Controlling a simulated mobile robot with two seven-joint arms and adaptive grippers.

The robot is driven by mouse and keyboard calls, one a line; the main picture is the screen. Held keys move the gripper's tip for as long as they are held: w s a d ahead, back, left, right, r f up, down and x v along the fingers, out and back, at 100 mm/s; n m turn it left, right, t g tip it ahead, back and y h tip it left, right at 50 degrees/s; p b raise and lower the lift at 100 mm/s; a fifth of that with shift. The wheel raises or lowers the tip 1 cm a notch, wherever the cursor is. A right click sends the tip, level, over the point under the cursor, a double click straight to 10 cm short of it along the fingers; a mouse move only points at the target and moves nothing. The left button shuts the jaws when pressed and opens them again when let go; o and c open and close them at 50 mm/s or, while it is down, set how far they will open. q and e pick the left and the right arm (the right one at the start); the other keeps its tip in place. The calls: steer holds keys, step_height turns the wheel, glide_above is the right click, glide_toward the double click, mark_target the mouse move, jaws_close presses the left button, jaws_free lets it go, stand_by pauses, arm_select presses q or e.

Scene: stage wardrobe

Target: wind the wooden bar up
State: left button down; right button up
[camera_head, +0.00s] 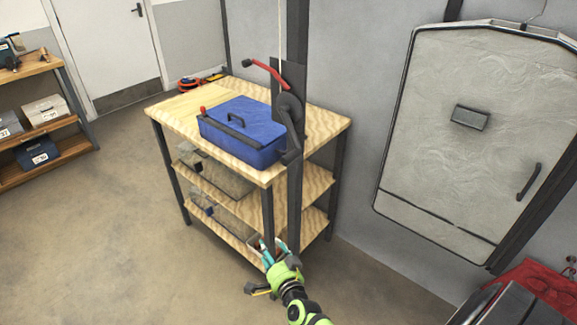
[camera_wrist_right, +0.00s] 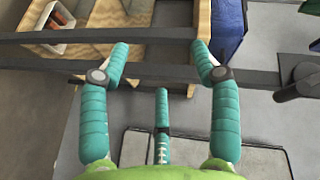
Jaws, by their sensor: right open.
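A dark winch plate (camera_head: 288,88) sits on a dark upright post at the bench's right side, with a pale rope (camera_head: 280,35) running up from it. A red crank handle (camera_head: 268,70) sticks out to the left near the plate's top. The wooden bar is not in view. My right gripper (camera_head: 270,244) has teal fingers and is low by the post, well below the crank. In the right wrist view the fingers (camera_wrist_right: 161,62) are spread with a dark post across the view beyond them; nothing is held. My left gripper is not in view.
A wooden bench (camera_head: 328,119) carries a blue toolbox (camera_head: 235,128) left of the winch. Shelves with boxes are below. A large grey cabinet-like panel (camera_head: 440,130) with a handle is on the right wall. Red cloth-like material (camera_head: 535,283) lies at lower right. Open floor lies left.

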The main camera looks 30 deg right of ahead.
steer(key=w+d+r+m+t+h, duration=0.2)
steer(key=w+d+r+m+h, duration=0.15)
steer(key=r, duration=0.55)
steer(key=m+h, duration=0.4)
steer(key=m, duration=0.5)
glide_toward(289, 160)
steer(key=f+x, duration=0.1)
steer(key=x, duration=1.1)
steer(key=shift+d+f, duration=0.15)
steer(key=shift+f, duration=0.25)
jaws_close()
